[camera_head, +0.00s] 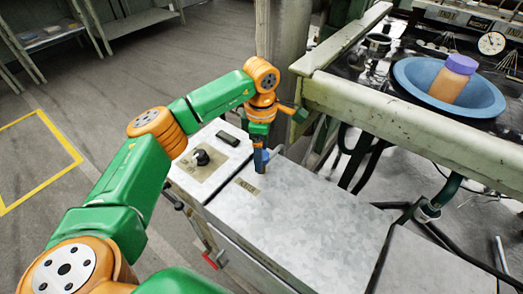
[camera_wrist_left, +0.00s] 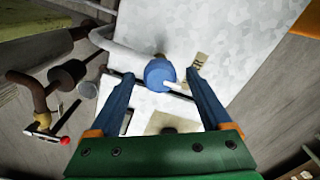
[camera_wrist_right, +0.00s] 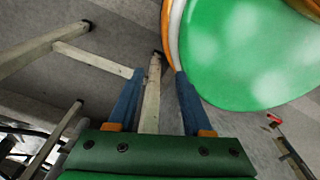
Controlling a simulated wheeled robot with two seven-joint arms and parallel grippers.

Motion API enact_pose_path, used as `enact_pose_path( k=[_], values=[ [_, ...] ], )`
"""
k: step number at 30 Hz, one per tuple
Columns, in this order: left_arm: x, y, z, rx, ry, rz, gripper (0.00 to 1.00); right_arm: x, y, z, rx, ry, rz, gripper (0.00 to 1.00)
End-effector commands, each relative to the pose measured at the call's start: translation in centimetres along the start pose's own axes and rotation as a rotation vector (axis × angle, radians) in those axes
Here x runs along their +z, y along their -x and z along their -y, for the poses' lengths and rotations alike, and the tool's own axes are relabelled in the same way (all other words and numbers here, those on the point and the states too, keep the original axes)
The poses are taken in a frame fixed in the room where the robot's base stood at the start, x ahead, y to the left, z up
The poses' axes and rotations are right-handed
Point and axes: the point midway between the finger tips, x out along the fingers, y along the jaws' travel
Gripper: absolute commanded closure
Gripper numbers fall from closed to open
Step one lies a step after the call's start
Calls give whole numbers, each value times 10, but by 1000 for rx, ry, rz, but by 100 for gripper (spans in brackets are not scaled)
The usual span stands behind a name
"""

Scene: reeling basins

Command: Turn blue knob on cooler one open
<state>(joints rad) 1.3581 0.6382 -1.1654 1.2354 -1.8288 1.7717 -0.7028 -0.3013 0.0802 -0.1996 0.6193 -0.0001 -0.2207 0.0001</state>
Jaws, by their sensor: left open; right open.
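The blue knob (camera_wrist_left: 159,74) shows in the left wrist view on a pale pipe beside the white cooler top. A thin light rod sticks out from it. My left gripper (camera_wrist_left: 160,80) is open, with one blue finger on each side of the knob; I cannot tell whether they touch it. In the head view my left gripper (camera_head: 261,165) points down over the cooler (camera_head: 315,215), near its small label plate (camera_head: 248,186); the knob cannot be made out there. My right gripper (camera_wrist_right: 155,75) is open and empty in the right wrist view, away from the cooler.
A black knob (camera_head: 202,157) sits on a beige panel left of the cooler top. A worn beam frame (camera_head: 400,120) runs close on the right, with a blue basin (camera_head: 415,78) holding an orange bottle (camera_head: 452,80) behind it. Floor at left is open.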

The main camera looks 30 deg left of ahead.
Motion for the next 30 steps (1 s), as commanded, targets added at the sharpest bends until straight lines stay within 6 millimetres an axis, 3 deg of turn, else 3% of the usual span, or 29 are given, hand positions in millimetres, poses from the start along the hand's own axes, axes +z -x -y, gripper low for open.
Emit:
enact_pose_path(
  k=[2, 9, 11, 12, 22, 30],
  values=[
    [0, 0, 0, 0, 0, 0, 18, 0, 0, 0, 0, 0, 0, 50],
    [0, 0, 0, -1, 0, 1, 80, -1, 0, 0, 1, 0, -2, 50],
    [0, 0, 0, -1, 0, 1, 97, -1, 0, 0, 1, 0, -2, 50],
    [0, 0, 0, -1, 0, 1, 100, -1, 0, 0, 1, 0, -2, 50],
    [0, 1, 0, -2, 64, 1, 100, -2, 5, 0, 1, 0, -3, 50],
    [0, 3, 0, -3, 266, 1, 100, -3, 18, -1, 0, 1, -3, 50]
  ],
)
